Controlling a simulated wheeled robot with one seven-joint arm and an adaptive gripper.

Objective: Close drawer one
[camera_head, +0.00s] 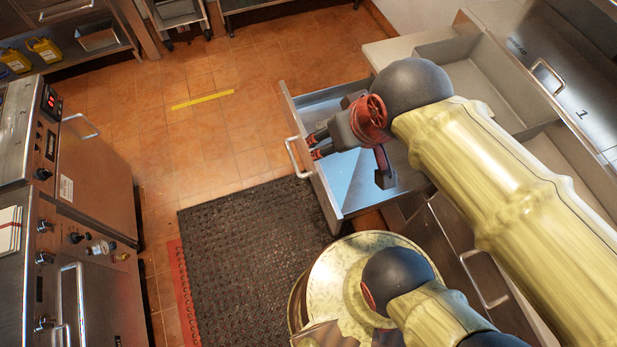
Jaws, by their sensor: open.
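A metal drawer (342,193) is pulled out from the counter in the middle of the view, with a pale blue inside. Its bar handle (293,158) is on the front panel's left side. No number shows on this drawer. My gripper (314,147) is above the open drawer, with its fingers pointing left at the front panel near the handle. The fingers are apart and hold nothing. Whether they touch the panel cannot be told. My wrist and arm hide part of the drawer and the counter behind it.
A second handle (484,281) is on a drawer front at lower right. A steel surface at right bears a "1" (583,113) and a handle (548,76). A black mat (240,240) lies on the tiled floor. Steel appliances (95,180) stand at left. The floor between is clear.

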